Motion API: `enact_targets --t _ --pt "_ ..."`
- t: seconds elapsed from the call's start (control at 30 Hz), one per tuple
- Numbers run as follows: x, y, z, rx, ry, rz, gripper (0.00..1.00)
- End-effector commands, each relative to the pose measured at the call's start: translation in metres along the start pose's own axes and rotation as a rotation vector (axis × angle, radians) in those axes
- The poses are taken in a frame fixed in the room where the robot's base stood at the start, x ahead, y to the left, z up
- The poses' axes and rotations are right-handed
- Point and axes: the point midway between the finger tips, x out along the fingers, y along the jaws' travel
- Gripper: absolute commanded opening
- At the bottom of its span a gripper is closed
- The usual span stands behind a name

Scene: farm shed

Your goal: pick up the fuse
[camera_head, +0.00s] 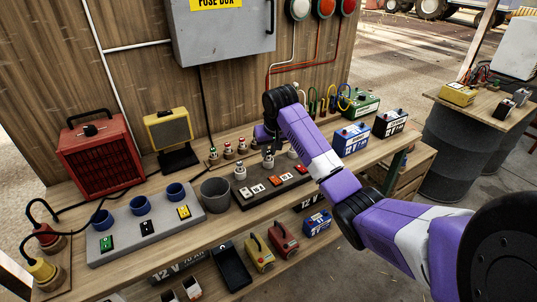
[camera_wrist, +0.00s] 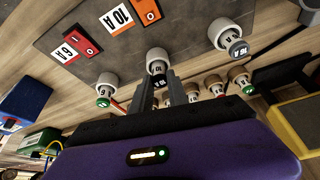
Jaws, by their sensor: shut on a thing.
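A dark fuse panel (camera_head: 262,193) lies on the workbench with white fuse sockets along its back and rocker switches in front. My gripper (camera_head: 268,158) points down at the middle socket, behind the switches. In the wrist view the two grey fingers of my gripper (camera_wrist: 163,92) are shut on a dark-ended fuse (camera_wrist: 158,79). This fuse is in line with the white middle socket (camera_wrist: 157,56); I cannot tell whether it is seated. A green-ended fuse (camera_wrist: 103,101) and a grey-ended fuse (camera_wrist: 238,48) sit at the neighbouring sockets.
Several loose fuses (camera_head: 228,151) stand close by at the back of the bench. A grey cup (camera_head: 215,194) and a switch board with blue cups (camera_head: 148,226) are to the left. Batteries (camera_head: 350,139) stand to the right. The fuse box (camera_head: 222,32) hangs above.

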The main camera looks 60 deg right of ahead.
Motion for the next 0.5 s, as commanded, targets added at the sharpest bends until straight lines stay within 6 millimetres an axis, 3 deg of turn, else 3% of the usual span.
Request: enact_targets --t 0.27,0.5 --pt "-0.021 -0.001 -0.01 -0.001 0.004 -0.001 0.0" --pt "-0.074 -0.001 -0.033 -0.002 0.008 -0.001 0.0"
